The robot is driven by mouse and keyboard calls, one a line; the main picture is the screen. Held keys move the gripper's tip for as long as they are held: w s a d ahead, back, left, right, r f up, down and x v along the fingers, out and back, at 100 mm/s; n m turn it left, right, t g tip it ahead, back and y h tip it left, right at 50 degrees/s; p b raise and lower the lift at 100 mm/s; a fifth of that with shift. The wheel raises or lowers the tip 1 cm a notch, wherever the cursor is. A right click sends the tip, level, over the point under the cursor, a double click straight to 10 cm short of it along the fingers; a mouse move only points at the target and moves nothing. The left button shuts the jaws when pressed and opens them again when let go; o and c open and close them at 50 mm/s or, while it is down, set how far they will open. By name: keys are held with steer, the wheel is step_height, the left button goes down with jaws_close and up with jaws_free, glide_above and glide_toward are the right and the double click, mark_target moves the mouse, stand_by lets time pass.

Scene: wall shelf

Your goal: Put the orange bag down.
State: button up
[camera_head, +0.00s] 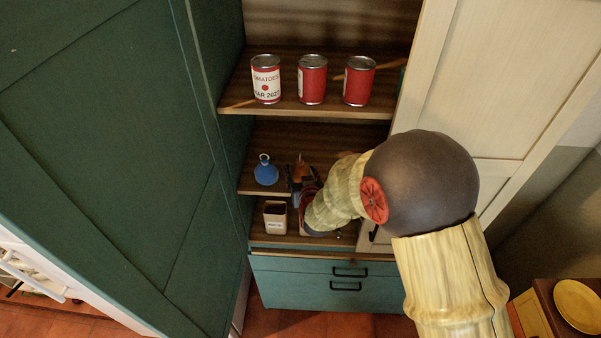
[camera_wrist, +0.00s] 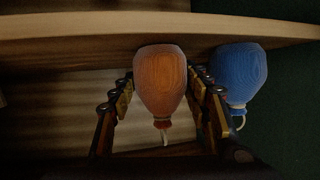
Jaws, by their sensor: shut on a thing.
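The orange bag (camera_wrist: 160,75) is a rounded, bottle-like shape with a narrow neck. It sits between the fingers of my gripper (camera_wrist: 162,98) in the wrist view, with its neck toward the bottom of the picture. In the head view, only the orange bag's upper part (camera_head: 300,170) shows above my gripper (camera_head: 303,184), at the middle shelf (camera_head: 253,186). My gripper is shut on it. I cannot tell whether its base touches the shelf; my gripper hides its lower part in the head view.
A blue bag (camera_head: 266,170) of similar shape stands close beside it; it also shows in the wrist view (camera_wrist: 238,72). A small labelled box (camera_head: 275,217) stands on the shelf below. Several red cans (camera_head: 312,80) stand on the shelf above. A green door (camera_head: 110,140) is at left.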

steer(key=shift+w+f, duration=0.1)
steer(key=shift+f, duration=0.05)
steer(key=o, duration=1.4)
steer(key=shift+c, duration=0.2)
steer(key=shift+o, duration=0.2)
